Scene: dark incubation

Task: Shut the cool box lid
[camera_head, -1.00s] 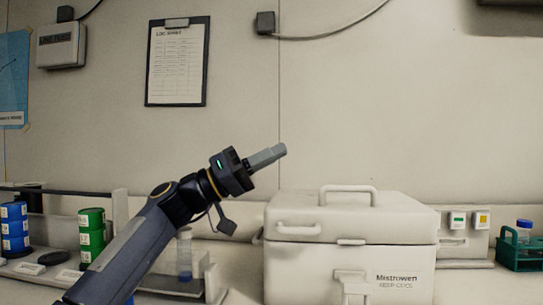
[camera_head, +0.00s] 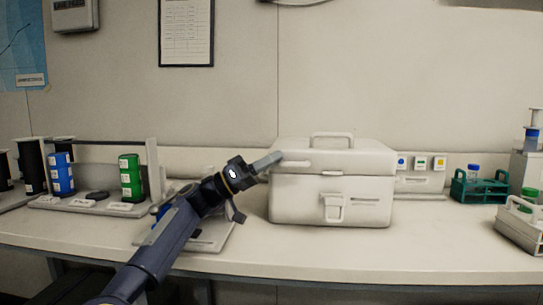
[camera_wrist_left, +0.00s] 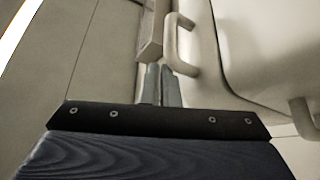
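The white cool box (camera_head: 300,205) stands on the bench right of centre in the head view, its front latch (camera_head: 335,206) hanging down. Its lid (camera_head: 365,160), with a carrying handle on top, lies level on the body with a thin seam and no clear gap. My left gripper (camera_head: 268,162) is at the lid's left end, its fingers together and empty. I cannot tell whether they touch the lid. In the left wrist view the fingers (camera_wrist_left: 161,85) lie side by side, near a pale handle (camera_wrist_left: 180,45) on the box's side. My right gripper is out of view.
Left of the box is a rack with blue (camera_head: 61,175) and green (camera_head: 130,178) containers. A low tray (camera_head: 215,235) lies under my left arm. A teal rack (camera_head: 480,188) and a grey carrier (camera_head: 520,225) stand at right. The bench front (camera_head: 400,255) is clear.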

